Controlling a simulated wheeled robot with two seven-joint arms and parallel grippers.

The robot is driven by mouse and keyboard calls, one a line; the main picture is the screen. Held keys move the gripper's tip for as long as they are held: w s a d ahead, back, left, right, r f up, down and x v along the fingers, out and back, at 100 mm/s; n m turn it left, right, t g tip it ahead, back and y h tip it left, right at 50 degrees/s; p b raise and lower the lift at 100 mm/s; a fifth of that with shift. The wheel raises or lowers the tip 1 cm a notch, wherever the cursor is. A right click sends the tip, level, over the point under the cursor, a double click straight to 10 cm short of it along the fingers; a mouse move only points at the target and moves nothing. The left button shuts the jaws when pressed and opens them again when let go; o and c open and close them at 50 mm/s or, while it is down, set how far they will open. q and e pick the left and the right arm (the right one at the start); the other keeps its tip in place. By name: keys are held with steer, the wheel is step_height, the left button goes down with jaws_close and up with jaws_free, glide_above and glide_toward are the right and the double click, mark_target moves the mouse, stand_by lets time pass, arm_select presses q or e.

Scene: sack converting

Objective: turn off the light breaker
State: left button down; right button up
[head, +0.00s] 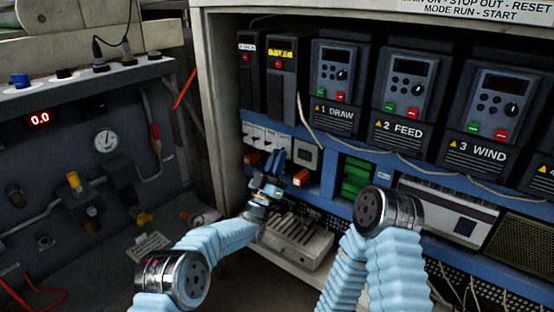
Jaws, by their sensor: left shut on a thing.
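A row of small white breakers (259,132) sits in the blue panel of the cabinet, below the dark modules. Their labels are too small to read. My left gripper (280,157) reaches up to the lower right part of this row and is shut on what appears to be a breaker lever. Its fingers hide the lever, so I cannot tell its position or confirm which breaker it is. My right arm shows at the lower middle, but its gripper is not in view.
Drive units (339,70) line the upper panel. A grey slotted box (297,243) lies below. A gauge panel (75,155) stands at left.

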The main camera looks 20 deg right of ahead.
stand_by(0.4)
arm_select(q)
steer(key=c, duration=1.2)
jaws_free()
steer(key=shift+o, duration=0.2)
steer(key=p+v, duration=0.1)
steer(key=v, duration=1.3)
steer(key=shift+w+f, duration=0.15)
